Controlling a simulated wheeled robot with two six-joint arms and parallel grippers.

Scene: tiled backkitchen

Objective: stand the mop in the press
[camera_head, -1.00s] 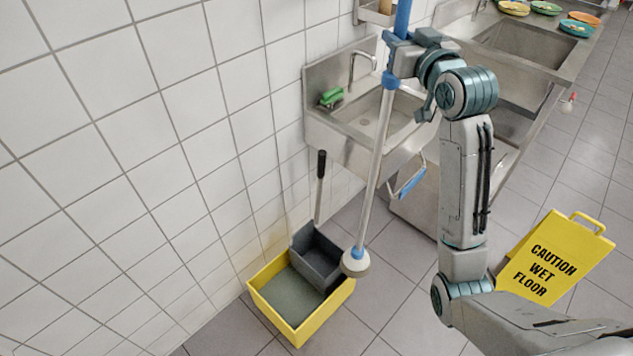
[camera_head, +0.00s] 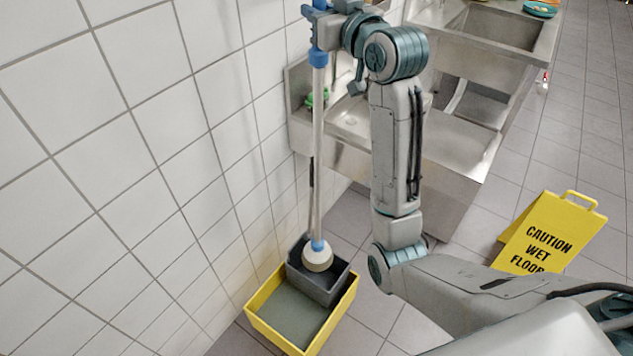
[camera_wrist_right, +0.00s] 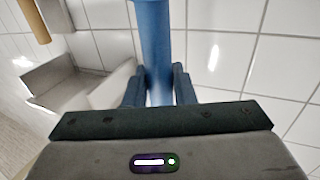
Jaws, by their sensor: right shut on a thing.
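My right gripper (camera_head: 318,14) is shut on the mop (camera_head: 319,110), around the blue part of its shaft. The right wrist view also shows the blue shaft (camera_wrist_right: 155,50) between the fingers (camera_wrist_right: 159,86). The mop hangs nearly upright, its pale round head (camera_head: 318,258) low. In the head view the head overlaps the dark grey press (camera_head: 325,290), which sits at the back of a yellow bucket (camera_head: 258,318). I cannot tell whether the mop head is inside the press or above it. My left gripper is not in view.
A white tiled wall (camera_head: 130,180) runs along the left. A steel sink (camera_head: 345,155) stands behind the bucket, with a larger steel sink unit (camera_head: 500,35) further back. A yellow caution sign (camera_head: 553,235) stands on the floor at right.

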